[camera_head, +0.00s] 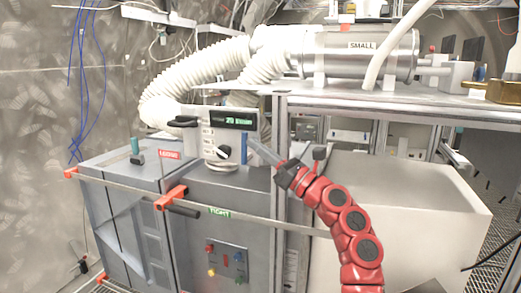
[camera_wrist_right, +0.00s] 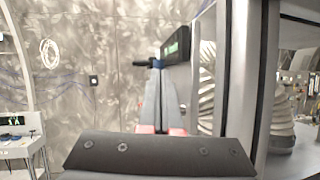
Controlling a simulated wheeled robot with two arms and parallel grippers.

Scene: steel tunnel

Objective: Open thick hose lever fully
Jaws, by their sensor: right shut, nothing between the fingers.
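A white unit with a green-lit display (camera_head: 233,118) stands on the grey cabinet, where thick white ribbed hoses (camera_head: 195,72) come down. A black handle (camera_head: 184,121) sticks out at its left; I cannot tell for sure that it is the hose lever. A narrow blue upright part (camera_head: 244,148) is at the unit's right. My right gripper (camera_head: 252,142) is shut and empty, its long grey fingers pointing up-left close to the blue part; contact is unclear. In the right wrist view, the fingers (camera_wrist_right: 156,76) end below the display (camera_wrist_right: 177,45), near a dark handle (camera_wrist_right: 142,63). My left gripper is not in view.
A grey metal frame post (camera_head: 281,150) stands close beside my right gripper. A rail with orange-red clamps (camera_head: 172,195) crosses the cabinet front. A large white box (camera_head: 400,210) is behind my right arm.

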